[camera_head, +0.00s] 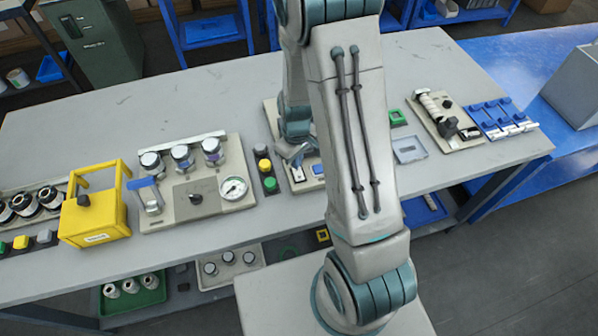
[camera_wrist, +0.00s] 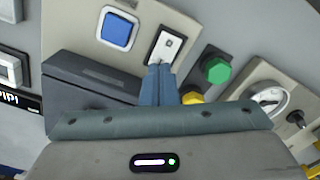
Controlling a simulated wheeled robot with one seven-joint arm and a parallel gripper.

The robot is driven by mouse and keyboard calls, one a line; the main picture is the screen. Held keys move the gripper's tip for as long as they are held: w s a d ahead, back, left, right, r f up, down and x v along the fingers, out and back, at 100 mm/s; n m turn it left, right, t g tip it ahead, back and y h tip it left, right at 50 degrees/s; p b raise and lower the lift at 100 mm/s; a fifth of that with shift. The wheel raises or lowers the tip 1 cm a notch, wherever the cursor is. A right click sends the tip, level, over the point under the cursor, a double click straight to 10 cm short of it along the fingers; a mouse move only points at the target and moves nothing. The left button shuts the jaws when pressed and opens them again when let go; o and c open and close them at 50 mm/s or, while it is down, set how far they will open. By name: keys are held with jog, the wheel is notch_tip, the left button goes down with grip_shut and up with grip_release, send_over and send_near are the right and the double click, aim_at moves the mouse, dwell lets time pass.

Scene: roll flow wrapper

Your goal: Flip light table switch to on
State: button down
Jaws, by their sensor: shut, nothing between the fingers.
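A white rocker switch in a dark frame (camera_wrist: 168,45) sits on a beige panel (camera_wrist: 140,60) in the wrist view. A blue square button (camera_wrist: 117,28) is beside it on the same panel. In the head view the switch (camera_head: 298,174) shows small on the bench, just below my gripper (camera_head: 297,158), partly behind my arm. In the wrist view my gripper (camera_wrist: 158,68) is shut and empty, its blue fingertips at the switch's lower edge. I cannot tell whether they touch it. The switch's position is too small to read.
A green button (camera_wrist: 216,70) and a yellow button (camera_wrist: 193,97) stand close to the right of the fingers. A gauge panel (camera_head: 196,200) and a yellow box (camera_head: 93,215) are further left on the bench. The back of the bench (camera_head: 190,100) is clear.

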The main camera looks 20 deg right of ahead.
jog(key=shift+f+b, duration=0.9)
jog(key=shift+f, duration=0.05)
dwell(0.5)
jog(key=shift+r, duration=0.1)
jog(key=shift+r+p, duration=2.35)
jog(key=shift+r, duration=1.15)
notch_tip(320, 180, up, 13)
jog(key=m+t, duration=0.2)
jog(key=m, duration=0.1)
send_over(300, 184)
jog(key=s+r+m+t+b, duration=0.1)
jog(key=s+r+m, duration=0.2)
jog(key=s+r, duration=0.6)
jog(key=shift+s+d+t+b, duration=0.25)
jog(key=shift+s+t+b, duration=0.15)
jog(key=shift+s, duration=0.2)
